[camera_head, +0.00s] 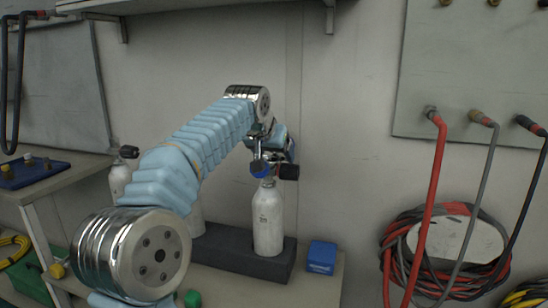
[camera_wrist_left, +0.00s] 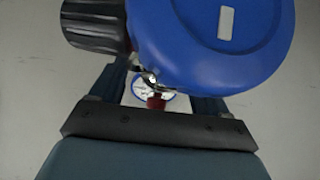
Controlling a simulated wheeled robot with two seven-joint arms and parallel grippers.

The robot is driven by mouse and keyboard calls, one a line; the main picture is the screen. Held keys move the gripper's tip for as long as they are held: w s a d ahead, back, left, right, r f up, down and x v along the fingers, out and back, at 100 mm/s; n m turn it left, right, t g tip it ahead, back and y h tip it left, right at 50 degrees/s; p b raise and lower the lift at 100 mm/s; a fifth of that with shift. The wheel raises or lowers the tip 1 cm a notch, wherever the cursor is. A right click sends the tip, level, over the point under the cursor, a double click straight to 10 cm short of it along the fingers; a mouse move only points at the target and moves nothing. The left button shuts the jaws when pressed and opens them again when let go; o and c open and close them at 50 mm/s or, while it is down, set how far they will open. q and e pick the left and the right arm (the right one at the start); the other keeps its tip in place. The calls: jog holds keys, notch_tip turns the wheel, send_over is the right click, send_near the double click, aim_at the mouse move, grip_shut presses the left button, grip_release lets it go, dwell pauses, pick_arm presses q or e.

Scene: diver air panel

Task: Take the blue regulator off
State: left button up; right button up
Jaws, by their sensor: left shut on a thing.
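The blue regulator (camera_head: 259,169) is at the top of a white cylinder (camera_head: 268,220) in the head view, partly hidden by my gripper. In the left wrist view the regulator (camera_wrist_left: 225,35) is large and close, with a blue round face and a ribbed black knob (camera_wrist_left: 95,24). My left gripper (camera_head: 264,146) is just above the cylinder top, shut on the regulator. Its dark fingers (camera_wrist_left: 160,90) show below the blue face in the wrist view. I cannot tell whether the regulator is seated on the valve or apart from it. My right gripper is out of view.
The cylinder stands in a dark grey block (camera_head: 235,252) on a bench. Another white cylinder (camera_head: 120,178) with a black knob shows left, partly behind my arm. A blue box (camera_head: 321,257) sits right of the block. Red, grey and black hoses (camera_head: 437,190) hang on the right wall.

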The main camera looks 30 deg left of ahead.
pick_arm(q)
jog(key=shift+r, duration=0.25)
jog(key=shift+r, duration=0.65)
jog(key=s+d+r, duration=0.1)
jog(key=r, duration=0.1)
jog(key=s+d+r, duration=0.1)
jog(key=r, duration=0.1)
jog(key=s+r, duration=0.2)
jog(key=r, duration=0.1)
jog(key=shift+d, duration=0.4)
jog(key=s+d+r+b, duration=0.1)
jog(key=s+d+r, duration=0.3)
jog(key=s, duration=0.3)
jog(key=shift+s+d+r, duration=0.15)
jog(key=shift+s+d, duration=0.2)
jog(key=shift+d, duration=0.2)
